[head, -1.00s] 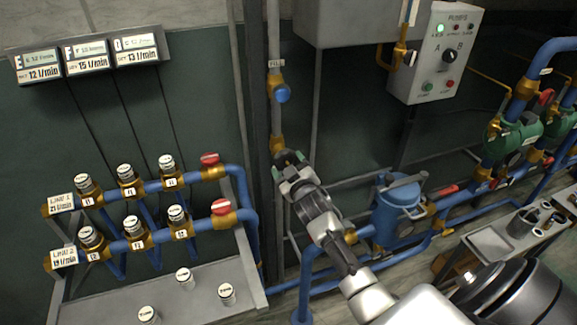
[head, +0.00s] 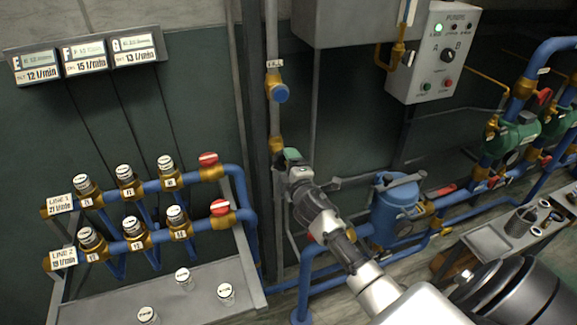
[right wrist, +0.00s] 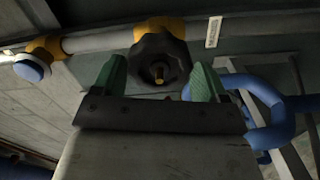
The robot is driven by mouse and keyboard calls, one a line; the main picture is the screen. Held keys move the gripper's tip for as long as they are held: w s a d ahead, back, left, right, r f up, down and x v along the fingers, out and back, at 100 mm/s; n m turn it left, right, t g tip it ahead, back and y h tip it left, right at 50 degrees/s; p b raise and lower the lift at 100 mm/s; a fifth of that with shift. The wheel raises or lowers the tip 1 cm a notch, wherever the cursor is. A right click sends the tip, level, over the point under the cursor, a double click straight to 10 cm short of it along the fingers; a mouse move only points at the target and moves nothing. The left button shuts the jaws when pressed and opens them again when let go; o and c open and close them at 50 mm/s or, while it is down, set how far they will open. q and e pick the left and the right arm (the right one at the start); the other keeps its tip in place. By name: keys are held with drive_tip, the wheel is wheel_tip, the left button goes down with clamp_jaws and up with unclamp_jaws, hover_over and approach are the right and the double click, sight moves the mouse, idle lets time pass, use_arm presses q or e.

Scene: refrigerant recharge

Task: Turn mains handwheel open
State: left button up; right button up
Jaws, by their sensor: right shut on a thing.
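The mains handwheel (right wrist: 150,50) is a black lobed knob on a brass valve body on a grey pipe in the right wrist view. My right gripper (right wrist: 160,72) has its green fingers on either side of the knob and is shut on it. In the head view my right gripper (head: 292,157) is at the vertical grey pipe, just below a brass fitting (head: 276,143), and hides the handwheel. My left gripper is not in view.
A blue-capped valve (head: 280,93) sits higher on the same pipe. A blue filter vessel (head: 396,210) stands right of my right arm. Two blue manifold lines with red handles (head: 220,207) are at left, above a grey bench (head: 190,305). A pump control box (head: 437,52) hangs upper right.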

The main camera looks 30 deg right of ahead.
drive_tip(key=shift+a, duration=0.1)
drive_tip(key=n, duration=0.4)
drive_tip(key=shift+n, duration=0.4)
drive_tip(key=n+p, duration=0.1)
drive_tip(key=n, duration=0.2)
drive_tip(key=shift+r, duration=0.1)
drive_tip(key=shift+n, duration=0.9)
drive_tip(key=o, duration=0.8)
drive_tip(key=shift+o, duration=0.6)
drive_tip(key=shift+s, duration=0.1)
